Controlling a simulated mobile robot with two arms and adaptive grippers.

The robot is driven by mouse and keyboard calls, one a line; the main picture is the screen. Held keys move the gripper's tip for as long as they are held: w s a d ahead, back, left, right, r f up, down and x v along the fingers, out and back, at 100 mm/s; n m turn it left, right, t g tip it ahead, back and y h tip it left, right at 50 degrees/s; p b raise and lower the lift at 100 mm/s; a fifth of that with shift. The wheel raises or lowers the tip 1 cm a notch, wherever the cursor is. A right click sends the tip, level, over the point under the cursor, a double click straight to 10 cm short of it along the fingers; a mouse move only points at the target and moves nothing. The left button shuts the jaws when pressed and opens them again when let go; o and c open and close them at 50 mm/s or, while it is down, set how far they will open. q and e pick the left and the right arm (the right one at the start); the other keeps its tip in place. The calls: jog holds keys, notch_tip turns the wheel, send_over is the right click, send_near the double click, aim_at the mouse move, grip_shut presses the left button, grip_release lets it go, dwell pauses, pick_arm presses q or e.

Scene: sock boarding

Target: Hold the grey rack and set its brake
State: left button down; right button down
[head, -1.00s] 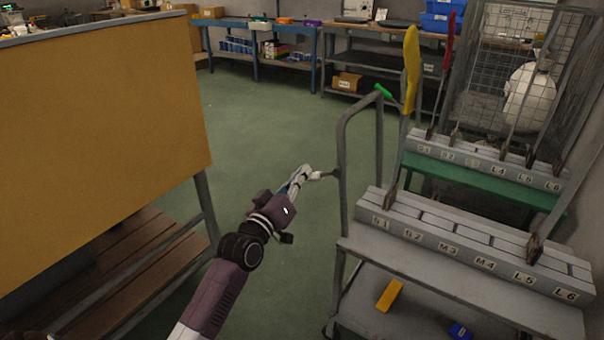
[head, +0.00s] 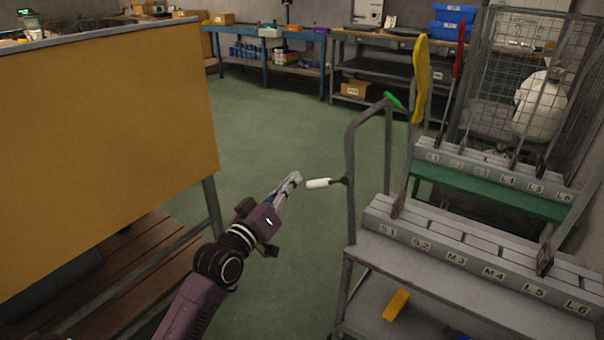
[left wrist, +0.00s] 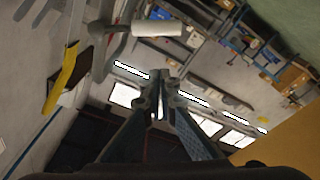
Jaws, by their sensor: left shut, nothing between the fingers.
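The grey rack (head: 415,275) stands at the right, with a tall bent-tube handle frame (head: 351,160) on its left side. A short lever with a white grip (head: 318,183) sticks out leftward from that frame; I take it for the brake. My left gripper (head: 295,177) is shut and empty, just left of the white grip and apart from it. In the left wrist view the white grip (left wrist: 157,29) lies beyond the closed fingertips (left wrist: 160,78). My right gripper is not in view.
A green rack (head: 480,187) stands behind the grey one, with a wire cage (head: 515,40) beyond. A large yellow panel (head: 100,140) over wooden slats (head: 130,255) stands at the left. Green floor (head: 270,130) is clear between. A yellow block (head: 396,304) lies on the grey rack's lower shelf.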

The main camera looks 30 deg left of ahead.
pick_arm(q)
jog(key=shift+s+f, duration=0.15)
jog(key=shift+s, duration=1.5)
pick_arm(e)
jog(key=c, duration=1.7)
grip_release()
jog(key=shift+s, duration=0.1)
